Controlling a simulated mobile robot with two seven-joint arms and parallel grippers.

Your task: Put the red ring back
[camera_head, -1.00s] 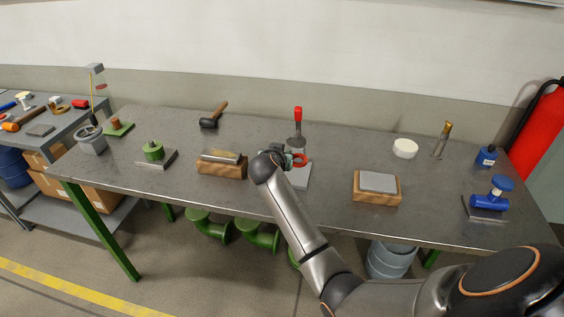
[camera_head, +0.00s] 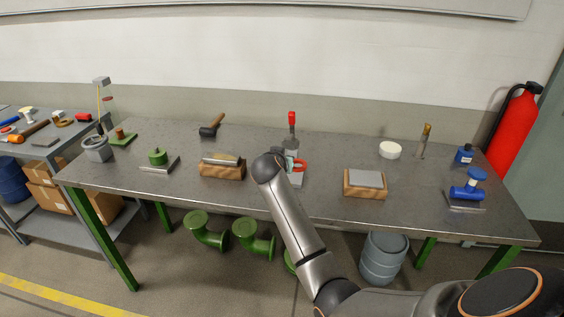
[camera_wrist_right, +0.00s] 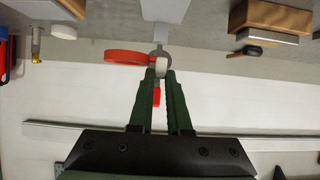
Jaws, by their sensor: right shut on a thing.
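The red ring (camera_head: 300,166) shows just right of my right gripper (camera_head: 288,160) at the middle of the workbench. In the right wrist view the ring (camera_wrist_right: 128,57) is seen nearly edge-on, sticking out to the left of the fingertips (camera_wrist_right: 160,76). The green fingers are close together, shut on the ring's near side, with a small white piece between their tips. A tool with a red handle (camera_head: 292,119) and a pale base stands upright right behind the gripper. My wrist hides much of it. My left gripper is not in view.
A wooden block with a metal top (camera_head: 222,168) lies to the left, and a block with a grey stone (camera_head: 365,183) to the right.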

